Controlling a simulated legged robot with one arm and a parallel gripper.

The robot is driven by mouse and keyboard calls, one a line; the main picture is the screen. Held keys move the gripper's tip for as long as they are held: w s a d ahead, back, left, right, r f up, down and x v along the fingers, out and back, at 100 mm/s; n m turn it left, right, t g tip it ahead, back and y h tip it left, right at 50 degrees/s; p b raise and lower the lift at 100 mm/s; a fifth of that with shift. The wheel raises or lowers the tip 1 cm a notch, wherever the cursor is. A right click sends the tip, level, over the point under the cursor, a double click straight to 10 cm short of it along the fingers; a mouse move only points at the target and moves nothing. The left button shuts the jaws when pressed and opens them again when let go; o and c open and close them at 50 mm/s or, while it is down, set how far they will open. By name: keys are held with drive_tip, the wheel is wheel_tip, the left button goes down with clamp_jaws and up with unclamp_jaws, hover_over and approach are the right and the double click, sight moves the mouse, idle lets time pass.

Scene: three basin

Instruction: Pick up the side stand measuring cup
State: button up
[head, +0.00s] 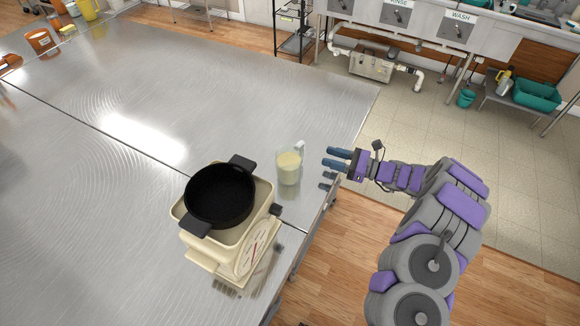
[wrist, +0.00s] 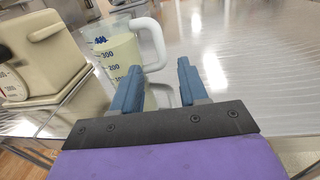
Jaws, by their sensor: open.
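The measuring cup (head: 288,168) is clear with a white handle and pale yellow contents. It stands upright on the steel table (head: 255,115) near its right edge. In the wrist view the measuring cup (wrist: 118,60) shows blue number marks, and its handle (wrist: 154,45) is on the right side. My gripper (head: 331,158) is open and empty, just right of the cup in the head view. In the wrist view my gripper (wrist: 158,88) has blue fingers pointing at the cup; its left finger covers part of the cup. I cannot tell whether they touch.
A cream kitchen scale (head: 235,250) with a black pot (head: 220,195) on it stands left of the cup, close by. The table beyond the cup is clear. Sinks (head: 400,20) and a teal tub (head: 537,95) are farther off.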

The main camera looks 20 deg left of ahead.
sight(293, 162)
drive_tip(key=a+b, duration=0.1)
drive_tip(key=a, duration=0.3)
drive_tip(key=shift+a+r, duration=0.1)
drive_tip(key=shift+a, duration=0.15)
drive_tip(key=a+b, duration=0.1)
drive_tip(key=a, duration=0.1)
drive_tip(key=a+f, duration=0.1)
drive_tip(key=a, duration=0.2)
drive_tip(key=shift+s+a+b, duration=0.1)
drive_tip(key=shift+s+b, duration=0.1)
drive_tip(key=shift+b, duration=0.15)
drive_tip(key=shift+a+r, duration=0.1)
drive_tip(key=shift+a, duration=0.3)
drive_tip(key=shift+d, duration=0.1)
drive_tip(key=shift+d+r, duration=0.1)
drive_tip(key=shift+c, duration=0.9)
clamp_jaws()
